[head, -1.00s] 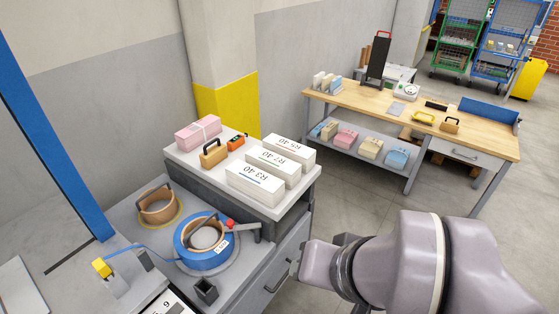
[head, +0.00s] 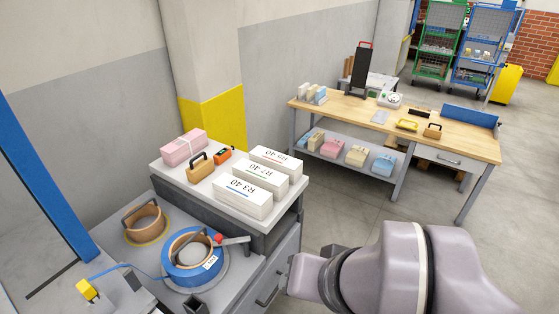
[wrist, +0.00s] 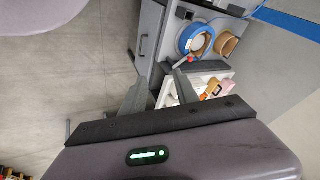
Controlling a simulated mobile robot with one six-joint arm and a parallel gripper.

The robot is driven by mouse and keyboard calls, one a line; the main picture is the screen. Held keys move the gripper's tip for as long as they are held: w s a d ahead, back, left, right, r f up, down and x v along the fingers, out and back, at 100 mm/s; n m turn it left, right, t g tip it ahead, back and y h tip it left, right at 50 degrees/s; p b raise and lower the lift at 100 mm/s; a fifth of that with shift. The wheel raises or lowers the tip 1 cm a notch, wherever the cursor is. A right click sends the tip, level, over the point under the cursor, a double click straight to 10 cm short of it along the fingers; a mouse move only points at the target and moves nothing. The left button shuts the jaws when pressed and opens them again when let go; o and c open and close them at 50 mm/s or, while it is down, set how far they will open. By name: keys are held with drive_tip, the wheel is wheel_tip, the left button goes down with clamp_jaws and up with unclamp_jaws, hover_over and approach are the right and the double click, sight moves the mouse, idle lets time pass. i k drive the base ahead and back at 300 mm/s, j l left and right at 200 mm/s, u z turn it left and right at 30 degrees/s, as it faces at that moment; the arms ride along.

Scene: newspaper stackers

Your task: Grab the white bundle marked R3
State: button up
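The white bundle marked R3-40 (head: 244,196) lies flat on the raised grey-white top (head: 208,190), at its near corner, with a blue line under its print. Two similar white bundles lie behind it: R7-40 (head: 262,177) with a green line and R5-40 (head: 277,160) with a red line. My gripper (wrist: 160,82) shows in the wrist view with its two fingers apart and nothing between them. It is apart from the bundles. In the wrist view a finger partly covers the raised top, and I cannot make out the R3 print there.
A blue strap roll (head: 190,254) and a tan roll (head: 145,222) sit lower at left. A wooden workbench (head: 345,107) stands behind, with open floor before it.

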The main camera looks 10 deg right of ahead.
sight(256, 203)
drive_tip(key=i+l+u, duration=0.45)
drive_tip(key=i, duration=0.2)
drive_tip(key=i+l+u, duration=0.45)
drive_tip(key=i, duration=0.15)
